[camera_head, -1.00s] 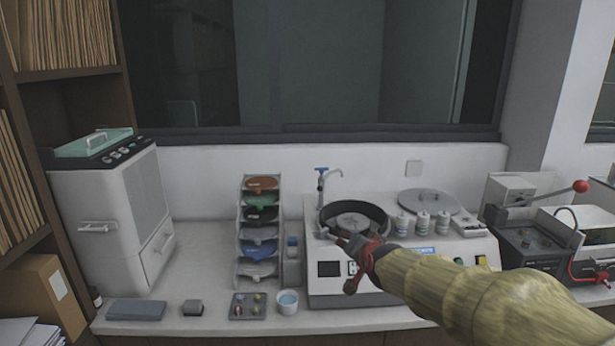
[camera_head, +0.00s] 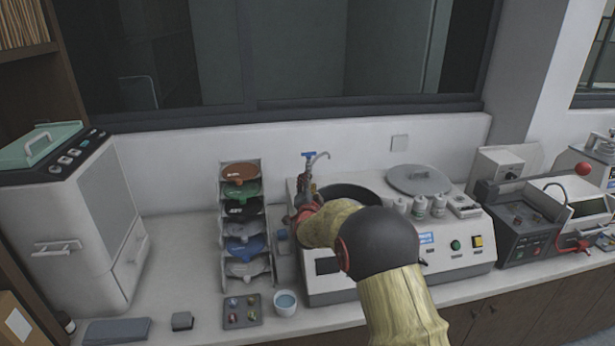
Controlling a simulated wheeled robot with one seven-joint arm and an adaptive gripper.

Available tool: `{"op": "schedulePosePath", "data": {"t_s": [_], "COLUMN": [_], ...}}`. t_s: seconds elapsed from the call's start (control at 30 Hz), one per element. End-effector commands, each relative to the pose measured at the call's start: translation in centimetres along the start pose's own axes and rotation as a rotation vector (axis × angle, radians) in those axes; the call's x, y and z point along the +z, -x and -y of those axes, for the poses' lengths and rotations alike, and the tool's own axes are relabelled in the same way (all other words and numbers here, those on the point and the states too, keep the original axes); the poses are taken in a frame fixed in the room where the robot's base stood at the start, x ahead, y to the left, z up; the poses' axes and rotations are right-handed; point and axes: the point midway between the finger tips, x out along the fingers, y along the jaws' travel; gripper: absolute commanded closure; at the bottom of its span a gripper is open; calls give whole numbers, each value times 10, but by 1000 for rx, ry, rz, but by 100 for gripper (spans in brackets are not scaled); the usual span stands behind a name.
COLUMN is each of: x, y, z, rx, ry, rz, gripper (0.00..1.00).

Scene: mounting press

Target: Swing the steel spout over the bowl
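The steel spout (camera_head: 320,157) stands at the back left corner of the white polishing machine, on a thin upright post with a blue handle (camera_head: 308,153) on top. Its curved end points to the right in the picture. The dark round bowl (camera_head: 345,189) is set in the machine top, right of the post; my arm covers its front part. My gripper (camera_head: 304,200), with red parts showing, is at the bowl's left side, close to the spout's post. I cannot tell whether it touches the post. Its fingers are mostly hidden, so their opening does not show.
A rack of coloured discs (camera_head: 242,215) stands just left of my gripper. Several white bottles (camera_head: 419,206) and a grey round lid (camera_head: 418,179) are on the machine's right side. A small cup (camera_head: 286,302) and a tray (camera_head: 241,311) lie at the front.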

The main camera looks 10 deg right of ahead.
Motion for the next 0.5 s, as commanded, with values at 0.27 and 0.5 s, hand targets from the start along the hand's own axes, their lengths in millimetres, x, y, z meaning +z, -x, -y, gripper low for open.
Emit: {"op": "schedulePosePath", "data": {"t_s": [0.27,0.5], "x": [1,0], "y": [-37,-48], "z": [-1,0], "rx": [1,0], "ry": [0,1], "rz": [1,1], "gripper": [65,65]}}
